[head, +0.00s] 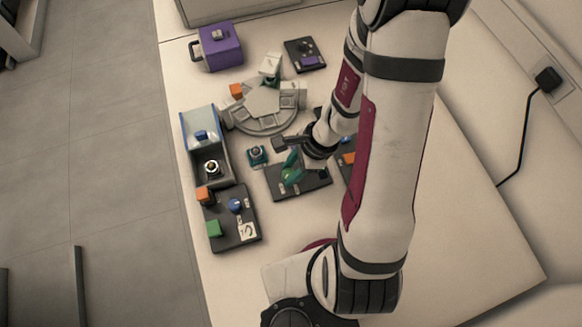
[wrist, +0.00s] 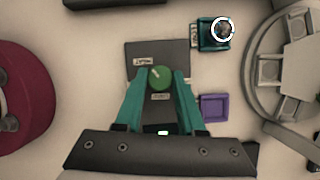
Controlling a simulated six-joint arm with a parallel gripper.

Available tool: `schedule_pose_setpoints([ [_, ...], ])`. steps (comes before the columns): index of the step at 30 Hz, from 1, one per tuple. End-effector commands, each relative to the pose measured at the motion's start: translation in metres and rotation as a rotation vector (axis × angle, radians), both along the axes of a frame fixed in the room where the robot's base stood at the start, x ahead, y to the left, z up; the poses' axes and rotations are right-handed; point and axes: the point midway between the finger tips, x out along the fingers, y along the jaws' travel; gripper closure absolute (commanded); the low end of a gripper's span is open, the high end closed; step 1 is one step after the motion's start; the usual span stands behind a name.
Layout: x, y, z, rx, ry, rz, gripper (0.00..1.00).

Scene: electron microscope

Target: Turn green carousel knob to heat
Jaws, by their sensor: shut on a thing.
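The green carousel knob (wrist: 159,79) sits on a dark panel (wrist: 140,53) and shows between my fingertips in the wrist view. A pale mark on its top points toward the upper left. My gripper (wrist: 158,74) has teal fingers, shut on the knob from both sides. In the head view my gripper (head: 291,168) is low over the dark panel (head: 318,182), and the green knob (head: 289,176) shows beside the fingers. Two pale labels (wrist: 143,62) lie by the knob; their words are too small to read.
A grey ring-shaped carousel (head: 262,128) stands behind the panel. A teal block with a round part (head: 257,154) is close on the left. A blue-grey open box (head: 187,125) and another dark panel (head: 245,196) lie farther left. A purple container (head: 222,45) is at the back.

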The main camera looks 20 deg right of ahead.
Motion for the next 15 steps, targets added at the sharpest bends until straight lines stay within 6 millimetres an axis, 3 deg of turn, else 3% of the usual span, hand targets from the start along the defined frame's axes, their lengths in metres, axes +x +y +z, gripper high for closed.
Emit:
schedule_pose_setpoints([
  [12, 0.0002, 0.0, 0.0, 0.0, 0.0, -0.007, 1.0],
  [13, 0.0002, 0.0, 0.0, 0.0, 0.0, -0.007, 0.6],
  [15, 0.0001, 0.0001, -0.0001, 0.0, 0.0, -0.007, 0.47],
])
